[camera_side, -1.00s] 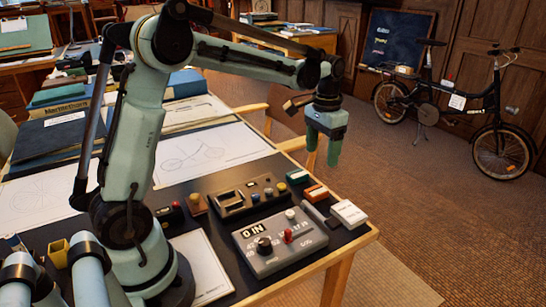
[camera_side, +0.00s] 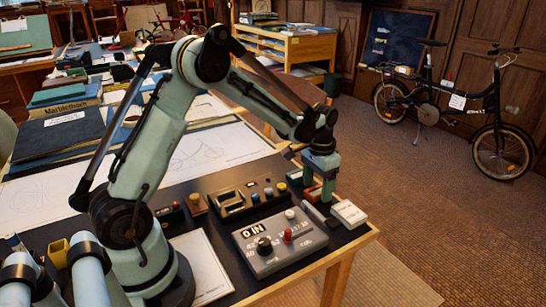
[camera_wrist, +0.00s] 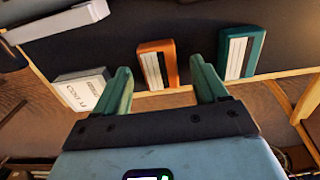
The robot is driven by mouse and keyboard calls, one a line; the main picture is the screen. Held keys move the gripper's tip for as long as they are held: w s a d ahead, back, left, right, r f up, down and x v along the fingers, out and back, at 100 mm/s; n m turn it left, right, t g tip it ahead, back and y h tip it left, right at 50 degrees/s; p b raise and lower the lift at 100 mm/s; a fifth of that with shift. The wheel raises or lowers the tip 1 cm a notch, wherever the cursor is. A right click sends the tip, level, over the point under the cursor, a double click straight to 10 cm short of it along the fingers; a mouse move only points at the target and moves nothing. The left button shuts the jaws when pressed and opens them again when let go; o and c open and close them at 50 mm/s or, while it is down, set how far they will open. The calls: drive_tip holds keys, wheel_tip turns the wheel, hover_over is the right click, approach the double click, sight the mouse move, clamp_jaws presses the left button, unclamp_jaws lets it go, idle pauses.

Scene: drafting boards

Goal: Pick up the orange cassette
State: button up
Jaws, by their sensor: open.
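The orange cassette (camera_wrist: 158,64) lies on the dark table top in the wrist view, with a pale striped label on its face. It is ahead of my gripper (camera_wrist: 160,82), roughly midway between the two green fingers. The fingers are apart and nothing is between them. In the side view my gripper (camera_side: 319,190) points down over the table's far right edge. There the orange cassette (camera_side: 312,193) is partly hidden behind the fingers. I cannot tell from these views whether a finger touches it.
A teal cassette (camera_wrist: 243,52) lies right of the orange one in the wrist view. A white box (camera_wrist: 82,88) is close by the left finger. A grey control box (camera_side: 280,242) with knobs stands nearer the front. The table edge is close, with open floor beyond.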

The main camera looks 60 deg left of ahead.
drive_tip(key=shift+f, duration=0.4)
drive_tip(key=c, duration=1.1)
drive_tip(key=shift+r, duration=0.1)
drive_tip(key=shift+c, duration=0.2)
